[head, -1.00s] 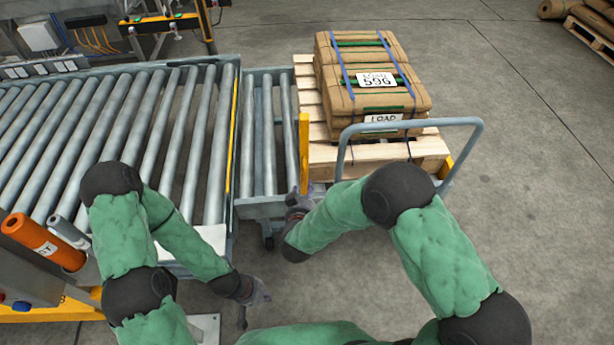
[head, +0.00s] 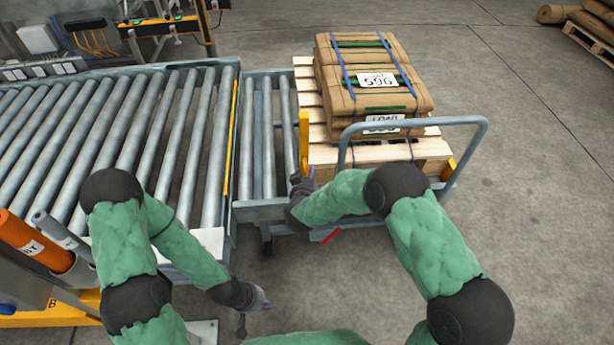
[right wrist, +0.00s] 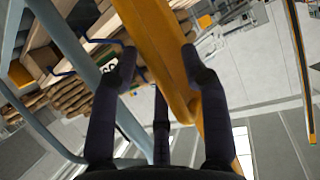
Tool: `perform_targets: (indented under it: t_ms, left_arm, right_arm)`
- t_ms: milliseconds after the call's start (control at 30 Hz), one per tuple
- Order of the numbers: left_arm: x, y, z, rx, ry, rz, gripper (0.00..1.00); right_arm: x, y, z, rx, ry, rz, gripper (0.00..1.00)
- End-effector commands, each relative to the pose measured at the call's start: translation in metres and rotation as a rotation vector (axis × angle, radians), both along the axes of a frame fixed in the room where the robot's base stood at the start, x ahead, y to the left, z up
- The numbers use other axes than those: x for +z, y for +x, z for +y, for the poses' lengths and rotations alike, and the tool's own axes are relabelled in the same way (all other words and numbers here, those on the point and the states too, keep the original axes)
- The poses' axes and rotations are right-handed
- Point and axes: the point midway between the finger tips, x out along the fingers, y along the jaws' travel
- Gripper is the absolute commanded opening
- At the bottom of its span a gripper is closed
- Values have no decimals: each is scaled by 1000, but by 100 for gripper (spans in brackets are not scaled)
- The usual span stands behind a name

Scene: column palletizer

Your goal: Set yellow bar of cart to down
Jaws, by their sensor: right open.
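The cart's yellow bar (head: 304,145) stands upright at the near left corner of the pallet, beside the short roller section. My right gripper (head: 302,182) is at the bar's lower end, partly hidden by its own arm. In the right wrist view the yellow bar (right wrist: 155,35) runs between the spread fingers of my right gripper (right wrist: 158,60), which is open. The right finger lies close to the bar; contact is unclear. The cart's grey-blue handle (head: 415,123) arches on the right. My left gripper (head: 260,300) is low over the floor, away from the cart; its fingers are too small to read.
A wooden pallet (head: 430,150) on the cart carries strapped brown packages (head: 365,75). A roller conveyor (head: 150,130) fills the left side. A small red part (head: 331,237) shows low by the cart.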

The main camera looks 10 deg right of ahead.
Motion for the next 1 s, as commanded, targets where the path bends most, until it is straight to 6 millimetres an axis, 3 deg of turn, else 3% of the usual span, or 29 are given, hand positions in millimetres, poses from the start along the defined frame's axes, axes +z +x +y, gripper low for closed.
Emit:
perform_targets:
  t_ms: [167,300,333,667,1000]
  left_arm:
    - [0,0,0,0,0,0,0]
    - [0,0,0,0,0,0,0]
    - [0,0,0,0,0,0,0]
    - [4,0,0,0,0,0,0]
    - [35,0,0,0,0,0,0]
  right_arm:
    - [0,0,0,0,0,0,43]
    - [0,0,0,0,1,0,4]
    - [0,0,0,0,1,0,0]
    - [2,1,0,-1,1,7,0]
    - [11,18,0,-1,2,92,0]
